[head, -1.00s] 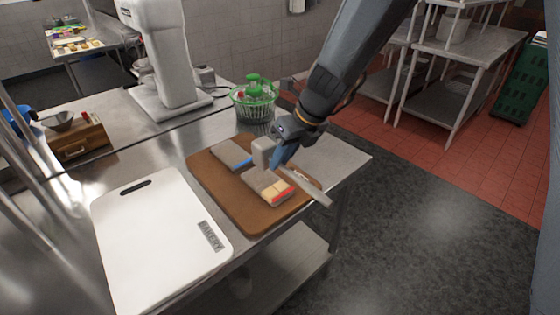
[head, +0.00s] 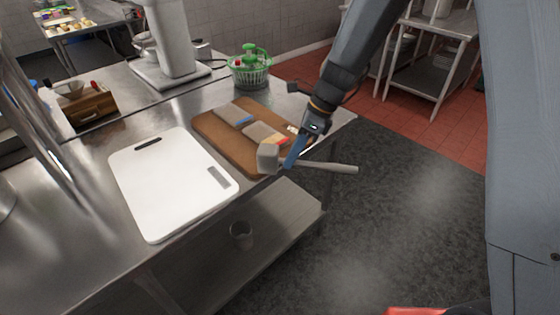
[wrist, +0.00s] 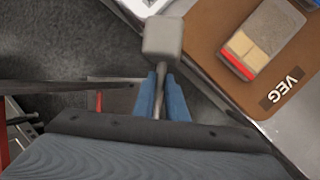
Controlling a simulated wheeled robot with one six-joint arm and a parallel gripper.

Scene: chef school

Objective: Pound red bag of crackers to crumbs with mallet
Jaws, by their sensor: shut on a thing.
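My gripper (head: 294,152) is shut on the handle of the mallet (head: 268,158), which has a grey block head and a long pale handle pointing right. The mallet is in the air at the front right edge of the brown board. In the wrist view the mallet head (wrist: 162,38) is just beyond my blue fingers (wrist: 161,97). The red-ended bag of crackers (head: 268,135) lies on the brown board, partly hidden by the mallet and gripper in the head view. The wrist view shows the bag (wrist: 258,42) to the right of the mallet head, apart from it.
A blue-ended bag (head: 233,115) lies on the same brown board (head: 215,133). A white cutting board (head: 170,185) is to its left. A green salad spinner (head: 250,68) and a white mixer (head: 165,45) stand farther back. Open floor lies right of the steel table.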

